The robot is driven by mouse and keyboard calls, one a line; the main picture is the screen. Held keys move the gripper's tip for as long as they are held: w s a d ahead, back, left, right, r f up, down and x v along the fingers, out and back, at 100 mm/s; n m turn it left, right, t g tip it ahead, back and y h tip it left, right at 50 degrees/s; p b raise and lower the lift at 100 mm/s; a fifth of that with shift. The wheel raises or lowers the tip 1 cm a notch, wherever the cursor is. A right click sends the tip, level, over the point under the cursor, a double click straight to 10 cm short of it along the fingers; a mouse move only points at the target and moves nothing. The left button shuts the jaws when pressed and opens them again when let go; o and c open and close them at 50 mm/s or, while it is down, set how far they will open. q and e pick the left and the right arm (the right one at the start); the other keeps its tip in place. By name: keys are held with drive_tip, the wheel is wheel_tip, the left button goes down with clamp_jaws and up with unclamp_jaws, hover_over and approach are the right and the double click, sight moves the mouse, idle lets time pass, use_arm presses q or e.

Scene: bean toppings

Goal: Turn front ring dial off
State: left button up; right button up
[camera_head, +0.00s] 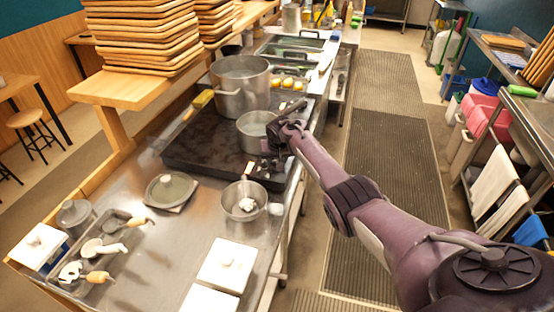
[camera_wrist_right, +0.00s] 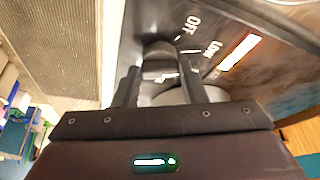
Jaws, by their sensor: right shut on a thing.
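My right arm reaches in from the right in the head view, with its dark wrist at the front edge of the black stove (camera_head: 200,152). My right gripper (camera_wrist_right: 160,76) is shut on a dark ring dial (camera_wrist_right: 158,50) in the right wrist view, with a finger on each side of it. The OFF (camera_wrist_right: 193,25) and LOW (camera_wrist_right: 209,48) marks show on the panel beside the dial. The gripper hides much of the dial, and I cannot read its setting. My left gripper is out of view.
A large pot (camera_head: 241,88) and a smaller pot (camera_head: 253,130) stand on the stove. A small pan (camera_head: 240,203), a lidded dish (camera_head: 171,190) and a tool tray (camera_head: 112,240) sit on the steel counter. The floor mat (camera_head: 390,150) at right is clear.

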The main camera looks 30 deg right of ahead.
drive_tip(key=shift+d+n+y, duration=0.15)
drive_tip(key=shift+n+y, duration=0.25)
drive_tip(key=shift+n, duration=0.7)
drive_tip(key=shift+d+f+n+y+b, duration=0.15)
drive_tip(key=shift+n+y+b, duration=0.35)
drive_tip(key=shift+n+b, duration=0.6)
drive_tip(key=shift+n+y+b, duration=0.4)
drive_tip(key=shift+n+b, duration=0.6)
drive_tip(key=shift+n, duration=0.2)
drive_tip(key=shift+d+n+y+b, duration=0.1)
drive_tip(key=shift+n+y+b, duration=0.3)
drive_tip(key=shift+n+b, duration=0.8)
drive_tip(key=o, duration=1)
